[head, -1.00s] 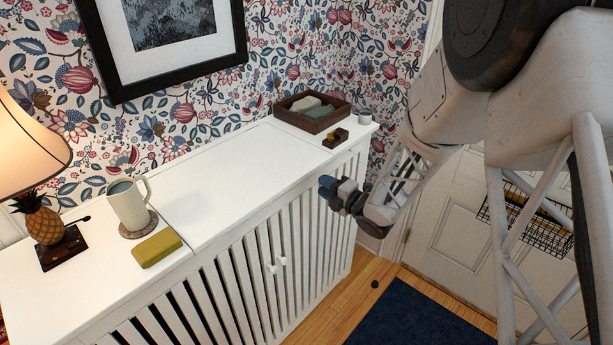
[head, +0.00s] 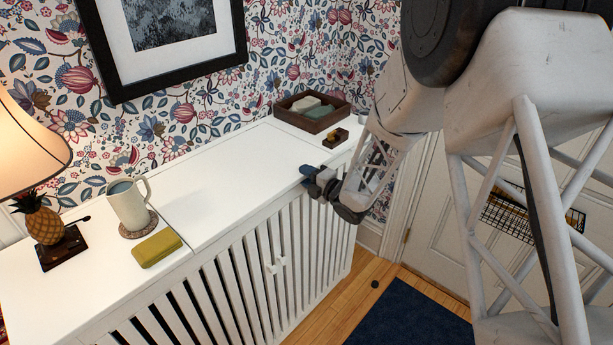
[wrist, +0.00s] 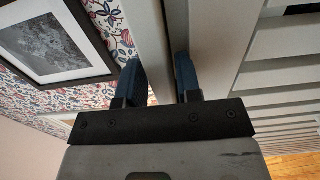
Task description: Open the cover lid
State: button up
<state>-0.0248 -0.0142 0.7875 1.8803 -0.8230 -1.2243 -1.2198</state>
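The cover lid (head: 235,180) is the flat white middle panel on top of the slatted white cabinet. It lies flat and closed, with thin seams at its left and right ends. My gripper (head: 309,178) is at the lid's front edge, near its right end. In the wrist view the two blue fingers (wrist: 158,80) stand apart, with white edge boards running between and beyond them. The fingers appear to straddle the front edge. I cannot tell whether they touch it.
A brown tray (head: 328,121) and a small dark block (head: 336,138) sit at the right end. The lid's surface is clear.

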grip_shut()
jog(key=shift+r, duration=0.15)
